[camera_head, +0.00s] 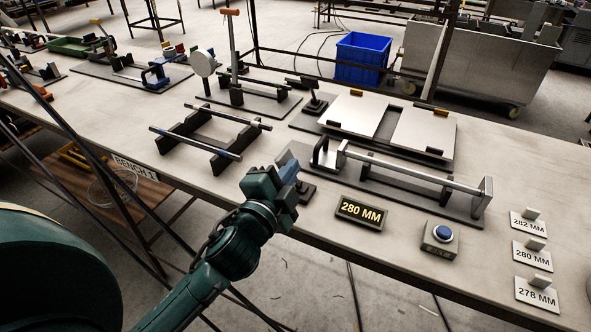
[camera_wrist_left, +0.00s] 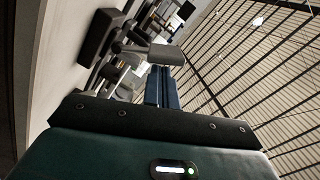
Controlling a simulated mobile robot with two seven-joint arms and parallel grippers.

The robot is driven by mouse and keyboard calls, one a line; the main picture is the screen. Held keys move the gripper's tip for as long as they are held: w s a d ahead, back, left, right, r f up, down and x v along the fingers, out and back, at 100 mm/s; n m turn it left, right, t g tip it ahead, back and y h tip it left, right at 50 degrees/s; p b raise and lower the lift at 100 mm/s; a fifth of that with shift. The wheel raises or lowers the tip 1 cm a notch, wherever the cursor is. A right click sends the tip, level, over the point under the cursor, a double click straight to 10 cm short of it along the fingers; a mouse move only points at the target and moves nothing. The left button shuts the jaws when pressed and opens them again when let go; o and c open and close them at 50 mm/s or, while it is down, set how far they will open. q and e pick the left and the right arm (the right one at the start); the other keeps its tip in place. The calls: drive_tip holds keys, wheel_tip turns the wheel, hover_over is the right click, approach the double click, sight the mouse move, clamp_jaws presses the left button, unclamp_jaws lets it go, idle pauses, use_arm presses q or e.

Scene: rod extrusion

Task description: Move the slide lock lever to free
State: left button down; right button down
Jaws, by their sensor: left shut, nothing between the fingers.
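My right gripper is not in view.
A "280 MM" display (camera_head: 360,212) and a blue button box (camera_head: 441,238) stand in front of the fixture. Small number cards (camera_head: 530,252) are at the right. Two metal plates (camera_head: 423,132) lie behind it, and a rod rack (camera_head: 208,140) stands to the left.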

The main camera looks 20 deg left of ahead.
use_arm(q)
drive_tip(key=shift+a+n, duration=0.3)
drive_tip(key=shift+n, duration=0.4)
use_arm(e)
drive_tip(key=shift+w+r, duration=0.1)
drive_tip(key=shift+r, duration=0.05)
use_arm(q)
drive_tip(key=shift+f, duration=0.1)
drive_tip(key=shift+p, duration=0.3)
